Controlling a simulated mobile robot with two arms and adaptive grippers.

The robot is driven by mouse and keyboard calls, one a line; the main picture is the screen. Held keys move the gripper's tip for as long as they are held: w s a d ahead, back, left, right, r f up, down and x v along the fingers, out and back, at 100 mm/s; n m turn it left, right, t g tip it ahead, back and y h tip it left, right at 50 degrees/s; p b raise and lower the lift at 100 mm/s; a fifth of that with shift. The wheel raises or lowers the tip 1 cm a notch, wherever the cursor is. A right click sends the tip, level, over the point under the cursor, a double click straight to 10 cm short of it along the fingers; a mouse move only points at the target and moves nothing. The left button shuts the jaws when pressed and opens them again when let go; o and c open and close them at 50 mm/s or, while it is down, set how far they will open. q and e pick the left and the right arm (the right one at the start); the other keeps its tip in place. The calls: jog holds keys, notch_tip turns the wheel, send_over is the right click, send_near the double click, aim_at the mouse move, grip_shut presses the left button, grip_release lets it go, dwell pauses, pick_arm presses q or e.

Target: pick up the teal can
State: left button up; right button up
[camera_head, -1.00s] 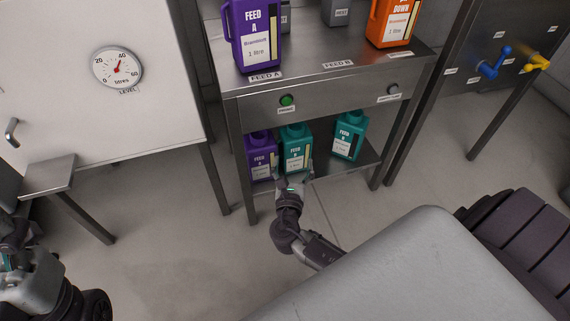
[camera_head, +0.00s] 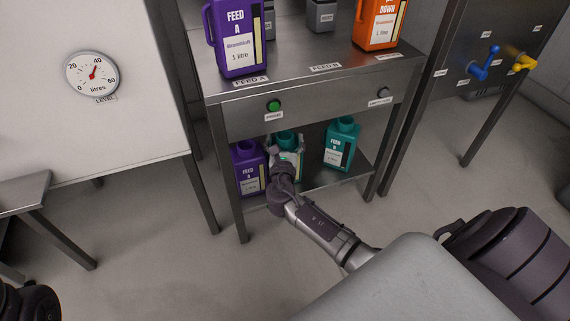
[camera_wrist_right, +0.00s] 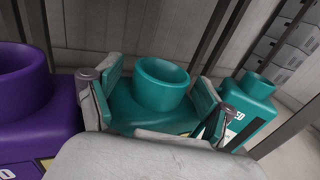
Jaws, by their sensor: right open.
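A teal can (camera_head: 286,139) stands on the lower shelf between a purple can (camera_head: 249,170) and a second teal can (camera_head: 341,146). My right gripper (camera_head: 287,158) is in front of the middle teal can and hides most of its front. In the right wrist view its open fingers (camera_wrist_right: 160,88) stand on either side of that can's round neck (camera_wrist_right: 160,95). I cannot tell whether they touch it. The purple can (camera_wrist_right: 25,100) is close on the left there, and the other teal can (camera_wrist_right: 250,98) on the right. My left gripper is not in view.
The steel bench (camera_head: 321,101) has a top and a lower shelf, with the shelf's open front facing me. A large purple can (camera_head: 236,40) and an orange can (camera_head: 379,22) stand on top. A tank with a dial (camera_head: 92,75) is left. The bench legs flank the cans.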

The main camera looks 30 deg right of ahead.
jog(key=shift+w+d, duration=0.2)
jog(key=shift+w, duration=0.1)
grip_shut()
jog(key=shift+r, duration=0.2)
jog(key=shift+r, duration=0.1)
